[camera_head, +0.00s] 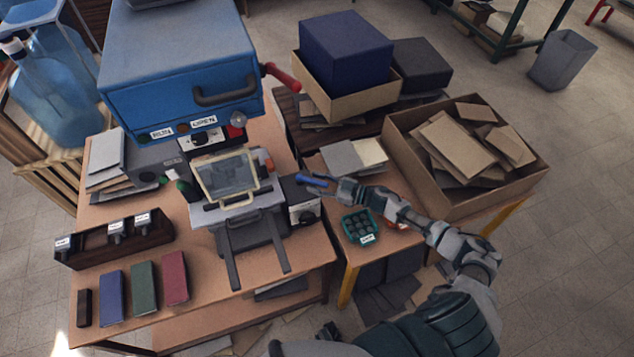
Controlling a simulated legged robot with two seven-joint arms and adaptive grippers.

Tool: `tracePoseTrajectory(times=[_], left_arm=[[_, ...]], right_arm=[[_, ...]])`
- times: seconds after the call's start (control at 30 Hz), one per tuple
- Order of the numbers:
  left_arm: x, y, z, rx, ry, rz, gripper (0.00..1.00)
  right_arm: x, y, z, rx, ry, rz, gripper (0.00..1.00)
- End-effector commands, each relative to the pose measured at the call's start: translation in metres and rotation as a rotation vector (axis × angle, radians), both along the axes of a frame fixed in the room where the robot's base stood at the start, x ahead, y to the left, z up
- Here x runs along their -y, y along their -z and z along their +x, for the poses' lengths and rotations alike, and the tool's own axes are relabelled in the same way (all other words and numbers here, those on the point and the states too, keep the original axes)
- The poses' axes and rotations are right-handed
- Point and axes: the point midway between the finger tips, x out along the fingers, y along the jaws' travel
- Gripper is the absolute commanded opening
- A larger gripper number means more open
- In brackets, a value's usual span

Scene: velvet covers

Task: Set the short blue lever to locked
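The short blue lever (311,180) shows at the upper right of a small dark box with a dial (300,207), beside the small press. It looks roughly level, and its locked or unlocked position cannot be read. My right gripper (335,187) is at the lever's right end, touching it or very close. The fingers are too small to tell whether they are open or closed on it. My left gripper is not in view.
A blue machine (180,75) with a red lever (282,77) stands behind the small press (236,215). Coloured covers (143,288) lie front left. A carton of boards (405,160) stands to the right.

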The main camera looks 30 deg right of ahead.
Motion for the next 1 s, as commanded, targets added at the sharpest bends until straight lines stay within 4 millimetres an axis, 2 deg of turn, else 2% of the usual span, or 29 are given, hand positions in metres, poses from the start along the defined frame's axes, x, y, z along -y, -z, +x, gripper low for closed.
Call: tracePoseTrajectory(times=[0.23,0.37,0.8,1.0], left_arm=[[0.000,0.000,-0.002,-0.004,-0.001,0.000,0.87],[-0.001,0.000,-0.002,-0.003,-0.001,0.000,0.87],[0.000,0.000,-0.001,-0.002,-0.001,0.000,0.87],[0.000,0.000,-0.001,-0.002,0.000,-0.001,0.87]], right_arm=[[0.000,-0.003,-0.001,0.004,-0.001,0.001,0.43],[0.007,-0.002,-0.008,0.002,0.000,0.001,0.43],[0.074,0.001,-0.070,-0.002,0.000,0.002,0.43],[0.086,0.000,-0.082,0.000,0.000,0.003,0.43]])
